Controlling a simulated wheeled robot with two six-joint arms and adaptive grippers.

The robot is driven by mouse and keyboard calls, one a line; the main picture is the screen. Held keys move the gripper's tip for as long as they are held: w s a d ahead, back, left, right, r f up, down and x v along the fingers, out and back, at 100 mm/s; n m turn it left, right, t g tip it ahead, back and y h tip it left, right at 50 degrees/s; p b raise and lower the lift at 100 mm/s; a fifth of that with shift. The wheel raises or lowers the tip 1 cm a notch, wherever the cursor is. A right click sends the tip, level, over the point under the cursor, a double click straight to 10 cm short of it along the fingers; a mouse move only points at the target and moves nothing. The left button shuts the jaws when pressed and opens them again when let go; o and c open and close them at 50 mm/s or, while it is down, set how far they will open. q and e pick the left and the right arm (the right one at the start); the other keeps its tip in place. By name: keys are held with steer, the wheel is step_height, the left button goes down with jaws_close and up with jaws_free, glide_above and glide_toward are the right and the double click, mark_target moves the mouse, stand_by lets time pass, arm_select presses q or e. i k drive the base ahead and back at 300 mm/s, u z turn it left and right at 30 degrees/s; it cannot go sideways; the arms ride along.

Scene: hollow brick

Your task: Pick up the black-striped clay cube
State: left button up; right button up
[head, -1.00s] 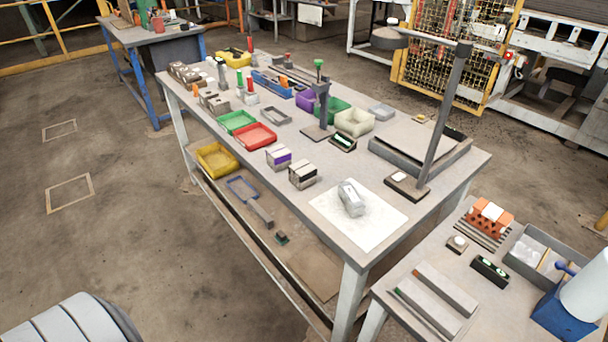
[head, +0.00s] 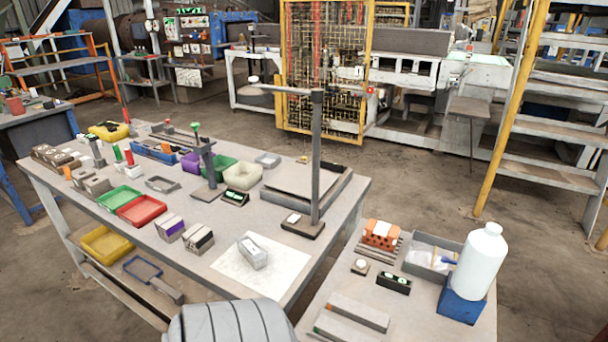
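The black-striped clay cube (head: 198,238) sits on the near edge of the long grey workbench (head: 215,262), seen in the head view. It is a pale block with a dark band across it. A similar block with a purple stripe (head: 170,227) stands just left of it, a small gap apart. Neither of my grippers is in view. A grey rounded segment of my arm (head: 230,325) shows at the bottom edge, in front of the bench.
Right of the cube, a silvery block (head: 252,252) lies on a white sheet (head: 285,262). Red (head: 141,210) and green (head: 119,199) trays stand to the left. A tall dark stand (head: 316,160) rises behind. A second table with a white bottle (head: 481,262) is at right.

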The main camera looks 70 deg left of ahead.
mark_target(199, 238)
steer(key=z, duration=0.85)
steer(key=k, duration=1.4)
steer(key=u, duration=0.3)
